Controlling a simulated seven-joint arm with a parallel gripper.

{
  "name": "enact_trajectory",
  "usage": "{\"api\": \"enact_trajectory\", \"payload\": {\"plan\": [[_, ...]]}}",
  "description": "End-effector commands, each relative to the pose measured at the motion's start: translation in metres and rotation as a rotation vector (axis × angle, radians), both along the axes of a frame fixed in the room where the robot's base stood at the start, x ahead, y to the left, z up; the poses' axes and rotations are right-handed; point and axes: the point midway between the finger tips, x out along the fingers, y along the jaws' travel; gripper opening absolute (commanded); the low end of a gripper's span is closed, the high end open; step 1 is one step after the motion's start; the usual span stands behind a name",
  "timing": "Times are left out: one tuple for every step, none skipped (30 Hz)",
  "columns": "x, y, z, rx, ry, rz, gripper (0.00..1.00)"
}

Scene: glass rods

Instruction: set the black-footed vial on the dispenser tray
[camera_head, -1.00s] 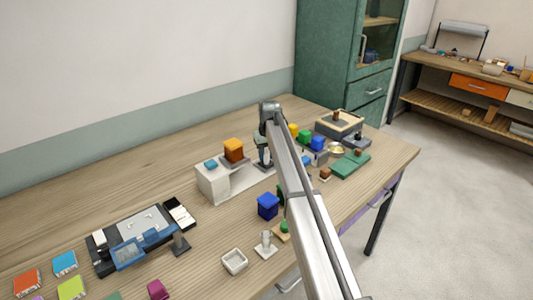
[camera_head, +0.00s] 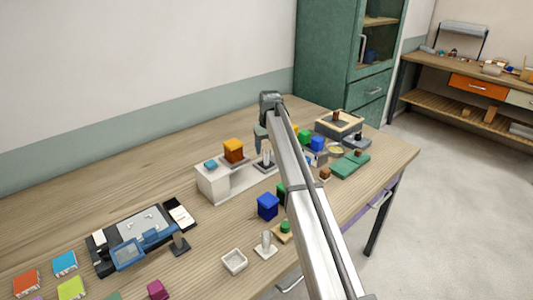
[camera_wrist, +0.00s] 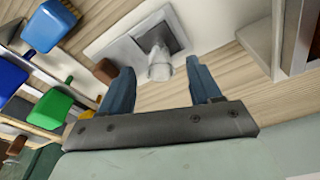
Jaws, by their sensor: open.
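The black-footed vial (camera_head: 267,157) stands upright, its dark square foot on the pale flat tray (camera_head: 238,187) of the white dispenser (camera_head: 212,184). In the wrist view the clear vial (camera_wrist: 160,66) is seen from above, on its dark foot near the middle of the white tray (camera_wrist: 112,40). My gripper (camera_head: 261,146) is just above the vial. In the wrist view its two blue fingers (camera_wrist: 159,80) are open, one to each side of the vial's top, with a gap on both sides. Part of the tray's right end is hidden by my arm in the head view.
The dispenser carries an orange block (camera_head: 233,150). A white-footed vial (camera_head: 266,244), a white dish (camera_head: 234,261) and a dark blue block (camera_head: 268,206) stand nearer the front. Colored blocks (camera_head: 316,143) crowd the area right of the arm. The back left tabletop is clear.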

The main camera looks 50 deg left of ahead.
Motion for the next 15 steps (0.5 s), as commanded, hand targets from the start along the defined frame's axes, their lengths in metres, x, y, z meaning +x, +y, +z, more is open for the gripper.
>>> {"api": "enact_trajectory", "payload": {"plan": [[0.000,-0.001,0.012,0.003,-0.001,0.000,0.63],[-0.001,-0.002,0.017,0.003,-0.001,0.000,0.63],[-0.001,-0.003,0.025,0.002,-0.001,0.000,0.63],[-0.001,-0.004,0.032,0.002,-0.001,0.000,0.63],[-0.002,-0.005,0.038,0.002,-0.001,0.000,0.63],[-0.002,-0.006,0.045,0.003,-0.001,0.000,0.63],[-0.002,-0.006,0.050,0.002,-0.001,0.000,0.63],[-0.003,-0.007,0.055,0.002,-0.001,0.000,0.63],[-0.003,-0.008,0.062,0.002,-0.001,0.000,0.63],[-0.003,-0.009,0.067,0.002,-0.001,0.000,0.63],[-0.003,-0.009,0.071,0.002,-0.001,0.000,0.63],[-0.004,-0.010,0.076,0.002,-0.001,0.000,0.63],[-0.004,-0.010,0.080,0.002,-0.001,0.000,0.63],[-0.004,-0.011,0.083,0.001,0.000,0.000,0.63],[-0.004,-0.012,0.087,0.001,0.000,0.000,0.63]]}}
